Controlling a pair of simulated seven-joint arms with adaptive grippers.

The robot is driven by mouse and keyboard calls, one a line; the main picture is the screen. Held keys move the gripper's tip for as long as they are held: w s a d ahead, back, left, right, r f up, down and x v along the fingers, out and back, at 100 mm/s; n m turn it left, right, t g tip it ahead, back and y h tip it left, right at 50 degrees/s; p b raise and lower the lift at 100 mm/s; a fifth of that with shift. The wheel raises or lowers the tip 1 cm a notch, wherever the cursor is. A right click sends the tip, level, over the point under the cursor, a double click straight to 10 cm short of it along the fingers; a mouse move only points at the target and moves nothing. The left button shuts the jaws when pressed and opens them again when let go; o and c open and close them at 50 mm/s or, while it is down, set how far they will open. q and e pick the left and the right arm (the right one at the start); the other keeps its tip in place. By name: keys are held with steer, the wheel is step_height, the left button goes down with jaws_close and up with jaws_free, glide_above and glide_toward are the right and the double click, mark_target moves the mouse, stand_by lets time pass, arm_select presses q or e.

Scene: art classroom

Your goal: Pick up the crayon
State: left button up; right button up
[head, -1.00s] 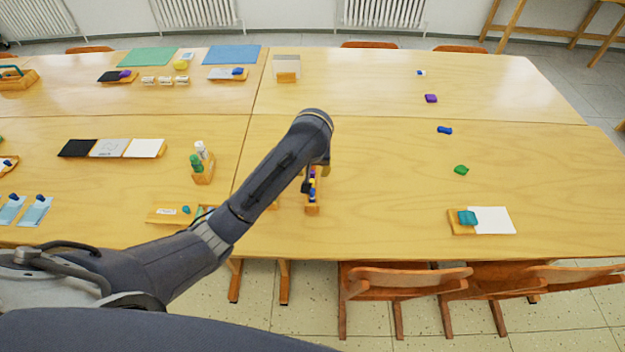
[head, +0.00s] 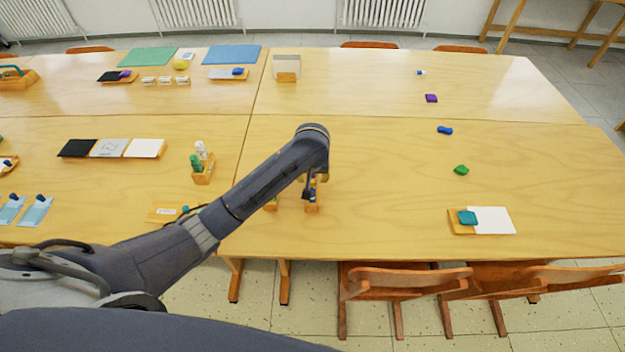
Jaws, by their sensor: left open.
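A small wooden holder (head: 313,208) stands on the table below the end of my left arm. Small blue and dark pieces show at its top, but they are too small and too covered for me to tell which is the crayon. My left gripper (head: 309,192) is open and points down at the holder from right above it. The arm's wrist hides much of the gripper and the holder's upper part. I cannot tell whether the fingers touch anything. My right gripper is not in view.
A wooden bottle caddy (head: 204,172) stands left of my forearm. Part of another wooden block (head: 271,204) shows beside the holder. A board with white paper (head: 495,220) lies at the right.

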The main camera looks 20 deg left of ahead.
arm_select(q)
steer(key=shift+f, duration=0.1)
jaws_close()
stand_by(0.3)
